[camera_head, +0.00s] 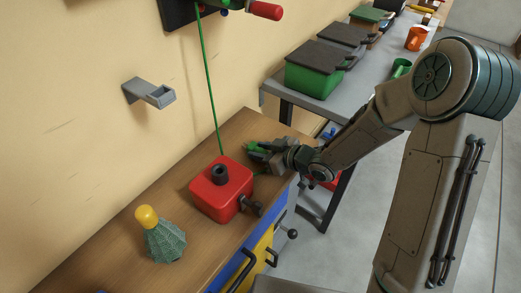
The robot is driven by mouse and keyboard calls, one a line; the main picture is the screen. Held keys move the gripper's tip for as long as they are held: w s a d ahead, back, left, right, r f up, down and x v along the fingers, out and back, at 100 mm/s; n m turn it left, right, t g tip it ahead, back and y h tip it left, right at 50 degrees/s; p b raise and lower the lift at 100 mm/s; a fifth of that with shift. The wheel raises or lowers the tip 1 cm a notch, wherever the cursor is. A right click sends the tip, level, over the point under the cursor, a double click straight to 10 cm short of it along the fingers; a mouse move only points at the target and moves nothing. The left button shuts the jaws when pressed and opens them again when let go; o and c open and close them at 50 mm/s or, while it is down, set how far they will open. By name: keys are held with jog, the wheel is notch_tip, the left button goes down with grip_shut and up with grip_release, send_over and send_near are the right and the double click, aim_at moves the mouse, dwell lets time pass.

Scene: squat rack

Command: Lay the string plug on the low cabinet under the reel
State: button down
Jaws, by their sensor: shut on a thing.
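A reel (190,10) is mounted on the wall at the top, partly cut off by the frame. A taut green string (209,80) runs down from it towards the wooden top of the low cabinet (195,255). The string's lower end goes out of sight near the back of a red box. My gripper (258,150) is low over the far right end of the cabinet top, right of the string. It is shut on a small green piece, which I take for the string plug; the fingers hide most of it. I cannot tell whether it touches the wood.
The red box (218,193) with a black knob stands just in front of my gripper. A green bottle with a yellow cap (163,237) stands nearer. A grey bracket (149,92) juts from the wall. A grey table (350,88) behind carries several bins and an orange mug (416,39).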

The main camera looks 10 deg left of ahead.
jog(key=c, duration=0.9)
grip_release()
jog(key=shift+r+p, duration=2.7)
jog(key=shift+r, duration=0.35)
jog(key=shift+f, duration=0.1)
